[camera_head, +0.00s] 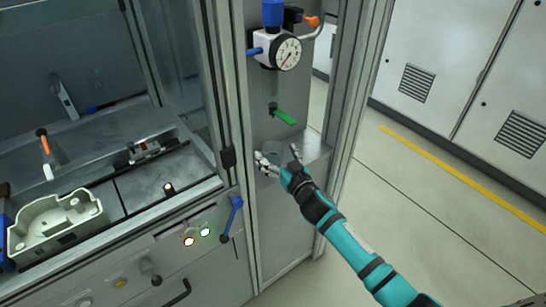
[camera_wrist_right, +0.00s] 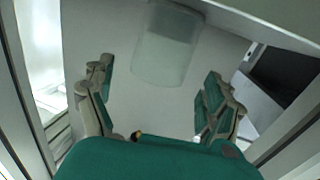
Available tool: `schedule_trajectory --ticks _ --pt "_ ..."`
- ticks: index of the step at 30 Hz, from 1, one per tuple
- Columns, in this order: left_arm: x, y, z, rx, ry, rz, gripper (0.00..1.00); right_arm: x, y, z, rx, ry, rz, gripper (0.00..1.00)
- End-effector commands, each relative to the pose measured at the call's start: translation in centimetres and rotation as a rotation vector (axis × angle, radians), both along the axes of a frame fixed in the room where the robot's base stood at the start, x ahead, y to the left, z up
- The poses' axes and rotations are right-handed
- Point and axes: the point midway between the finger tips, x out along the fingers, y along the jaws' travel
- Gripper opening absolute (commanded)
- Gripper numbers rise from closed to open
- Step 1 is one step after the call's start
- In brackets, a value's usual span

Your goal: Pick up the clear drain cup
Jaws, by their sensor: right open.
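The clear drain cup (camera_head: 272,148) stands on a small grey ledge below the green-handled valve (camera_head: 283,115). It is faint and see-through in the head view. In the right wrist view the cup (camera_wrist_right: 165,50) is a pale, cloudy cylinder at the top, ahead of the fingers and roughly centred between them. My right gripper (camera_head: 280,157) is open and empty at the ledge, with its fingers spread toward the two sides of the cup. It also shows in the right wrist view (camera_wrist_right: 158,82). No finger visibly grips the cup. My left gripper is not in view.
A round pressure gauge (camera_head: 288,54) with a blue knob sits above the valve. Frame posts flank the ledge. At left are a bench with a pale housing (camera_head: 58,222) and a blue lever (camera_head: 232,217). Open floor (camera_head: 440,215) lies at right.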

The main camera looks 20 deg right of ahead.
Motion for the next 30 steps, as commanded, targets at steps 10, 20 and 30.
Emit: schedule_trajectory --ticks 10,20,30 --pt "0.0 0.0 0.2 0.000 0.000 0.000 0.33 3.2 0.3 0.1 0.000 0.000 0.001 0.88" --pt "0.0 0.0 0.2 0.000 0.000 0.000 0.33 3.2 0.3 0.1 0.000 0.000 0.001 0.65" --pt "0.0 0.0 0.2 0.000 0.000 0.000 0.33 3.2 0.3 0.1 0.000 0.000 0.000 0.31"
